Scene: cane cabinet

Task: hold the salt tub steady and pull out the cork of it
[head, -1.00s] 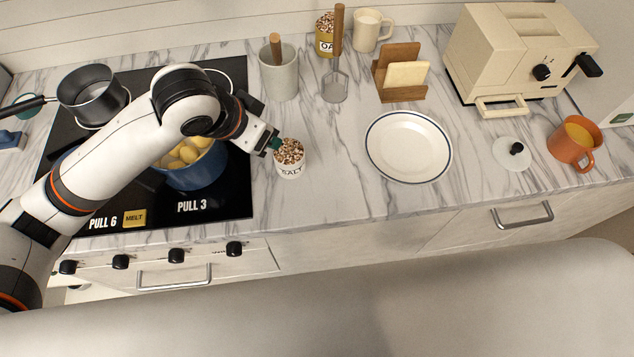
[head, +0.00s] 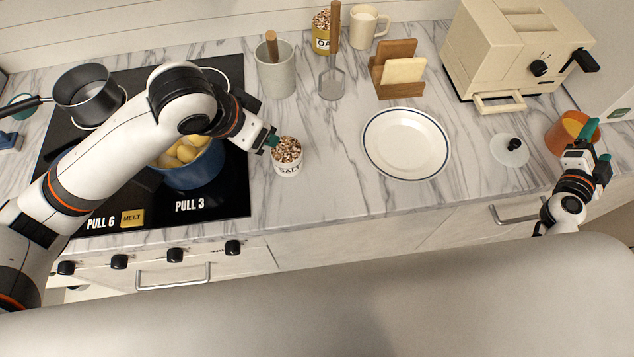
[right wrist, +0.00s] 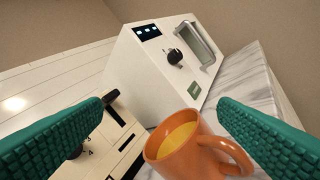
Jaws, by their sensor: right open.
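The small white salt tub (head: 288,170), lettered SALT, stands upright on the counter just right of the hob in the head view. Its speckled brown cork top (head: 287,149) is in place. My left gripper (head: 272,141) is at the tub's upper left side, with green fingertips touching or very close to it. The far finger is hidden, so I cannot tell how it is closed. My right gripper (head: 590,145) is at the far right, open and empty, in front of the orange mug. Its green fingers frame the right wrist view, apart.
The orange mug (right wrist: 185,145) is just ahead of my right gripper. A blue pot (head: 190,172) stands left of the tub. The counter between tub and plate is clear.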

